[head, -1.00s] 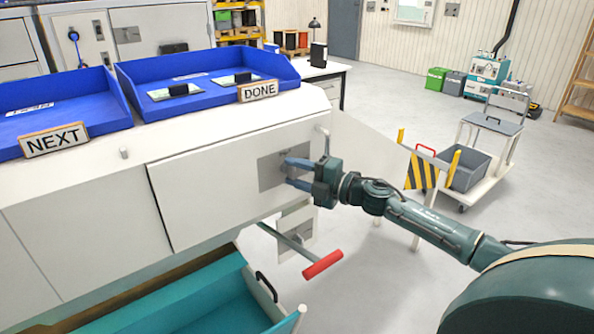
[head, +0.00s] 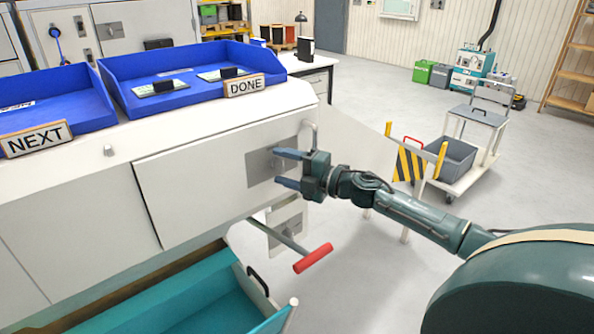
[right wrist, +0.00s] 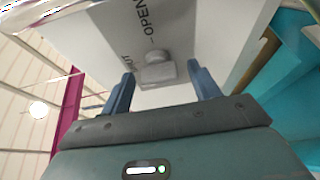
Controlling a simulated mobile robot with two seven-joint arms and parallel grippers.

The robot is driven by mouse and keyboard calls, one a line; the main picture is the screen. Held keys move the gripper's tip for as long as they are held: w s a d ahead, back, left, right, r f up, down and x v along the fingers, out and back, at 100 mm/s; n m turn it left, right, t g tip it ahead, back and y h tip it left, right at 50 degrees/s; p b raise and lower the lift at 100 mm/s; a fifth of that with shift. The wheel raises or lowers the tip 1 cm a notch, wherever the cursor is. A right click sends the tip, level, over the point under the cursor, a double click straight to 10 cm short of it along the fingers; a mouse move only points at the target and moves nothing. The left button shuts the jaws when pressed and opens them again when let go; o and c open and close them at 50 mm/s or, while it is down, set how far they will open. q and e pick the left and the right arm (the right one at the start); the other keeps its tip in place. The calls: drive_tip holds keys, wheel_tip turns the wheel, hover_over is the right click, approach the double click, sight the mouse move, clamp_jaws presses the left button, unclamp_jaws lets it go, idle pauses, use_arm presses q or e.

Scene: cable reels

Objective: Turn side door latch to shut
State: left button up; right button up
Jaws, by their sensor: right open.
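The side door (head: 200,187) is a white panel on the machine's slanted side and lies closed against it. A grey latch plate (head: 256,171) sits near its right end. My right gripper (head: 278,168) is at this plate, open, with its fingers pointing at the panel. In the right wrist view the small grey latch knob (right wrist: 158,72) lies ahead of and between the open fingertips (right wrist: 163,85), with no contact visible. Lettering "OPEN" and a partly cut-off word show beside it. The fingers hide the knob in the head view. My left gripper is out of view.
A red-handled bar (head: 313,258) sticks out below the door. A teal drawer (head: 205,300) stands open under it. Blue trays (head: 190,97) with NEXT and DONE signs are on top. A cart (head: 465,168) stands at the right on open floor.

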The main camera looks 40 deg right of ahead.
drive_tip(key=b+v, duration=0.1)
drive_tip(key=v, duration=1.2)
idle(0.4)
drive_tip(key=s+a+f+m+h, duration=0.2)
drive_tip(key=f+m, duration=0.2)
drive_tip(key=f, duration=0.1)
drive_tip(key=s+a+f+m+h, duration=0.2)
drive_tip(key=f+m, duration=0.2)
drive_tip(key=f, duration=0.2)
drive_tip(key=s+a+f+m+g+h+p, duration=0.1)
drive_tip(key=s+a+f+m, duration=0.3)
drive_tip(key=a, duration=0.4)
drive_tip(key=s+a+f+m+g+p, duration=0.1)
drive_tip(key=s+a+f+m+g, duration=0.1)
drive_tip(key=s+a+f+m, duration=0.3)
drive_tip(key=a+f+m, duration=0.1)
drive_tip(key=a+f, duration=0.1)
drive_tip(key=a, duration=0.1)
drive_tip(key=shift+f+g+h, duration=0.3)
drive_tip(key=shift+f+h, duration=0.05)
drive_tip(key=shift+h, duration=0.05)
drive_tip(key=s+a+m, duration=0.1)
drive_tip(key=a, duration=0.1)
drive_tip(key=s+a+g, duration=0.1)
drive_tip(key=a, duration=0.2)
drive_tip(key=s+a+f+m+y, duration=0.1)
drive_tip(key=a, duration=0.1)
drive_tip(key=shift+s+a+m+g+p, duration=0.1)
drive_tip(key=shift+a+m+g+p, duration=0.2)
drive_tip(key=shift+a+g+p, duration=0.1)
